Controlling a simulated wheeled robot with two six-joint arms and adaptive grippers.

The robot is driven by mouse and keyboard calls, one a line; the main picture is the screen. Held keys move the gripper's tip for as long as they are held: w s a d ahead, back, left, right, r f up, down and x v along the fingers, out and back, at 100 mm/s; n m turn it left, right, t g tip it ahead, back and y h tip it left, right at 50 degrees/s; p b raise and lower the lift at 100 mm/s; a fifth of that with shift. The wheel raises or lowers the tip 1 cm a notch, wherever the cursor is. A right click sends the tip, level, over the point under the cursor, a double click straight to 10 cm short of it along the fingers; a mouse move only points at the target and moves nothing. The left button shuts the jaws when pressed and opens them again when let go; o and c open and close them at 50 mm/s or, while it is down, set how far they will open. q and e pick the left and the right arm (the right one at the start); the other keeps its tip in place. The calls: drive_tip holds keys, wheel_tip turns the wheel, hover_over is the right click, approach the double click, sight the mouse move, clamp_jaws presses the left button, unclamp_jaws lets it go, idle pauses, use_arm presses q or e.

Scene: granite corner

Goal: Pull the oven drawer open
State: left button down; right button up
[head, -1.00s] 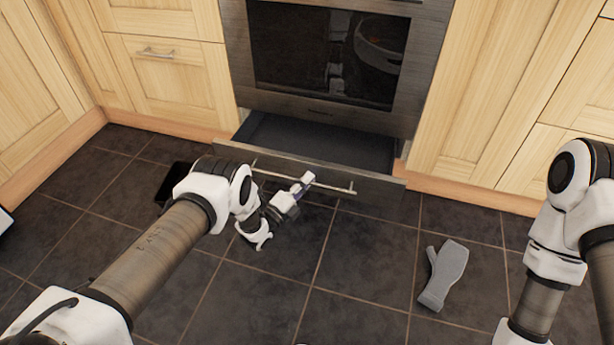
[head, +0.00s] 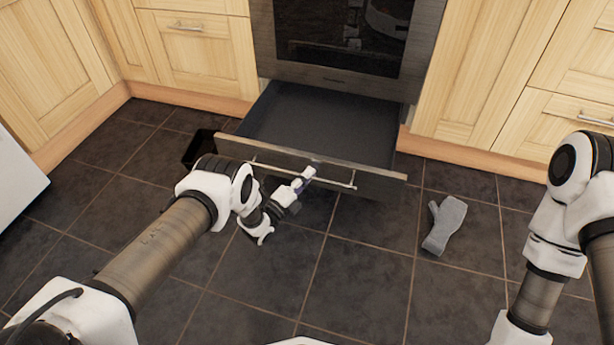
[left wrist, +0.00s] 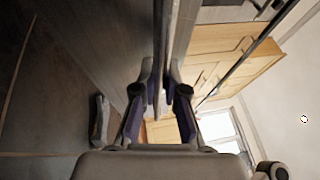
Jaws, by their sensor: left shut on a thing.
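The oven drawer (head: 318,130) under the oven is pulled well out, and its dark, empty-looking inside shows in the head view. Its bar handle (head: 335,182) runs along the front panel. My left gripper (head: 309,175) is at the middle of the handle. In the left wrist view the fingers (left wrist: 160,95) are shut on the handle bar (left wrist: 163,60), beside the drawer's front panel. My right arm is at the right edge of the head view, and its gripper is out of the picture.
The oven (head: 345,40) stands above the drawer between wooden cupboards. A grey oven mitt (head: 444,224) lies on the dark tiled floor to the right. A black container (head: 199,149) is on the floor left of the drawer. The floor in front is clear.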

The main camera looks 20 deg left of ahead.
use_arm(q)
drive_tip(key=c, duration=1.2)
unclamp_jaws()
drive_tip(key=v, duration=1.2)
drive_tip(key=shift+r, duration=0.1)
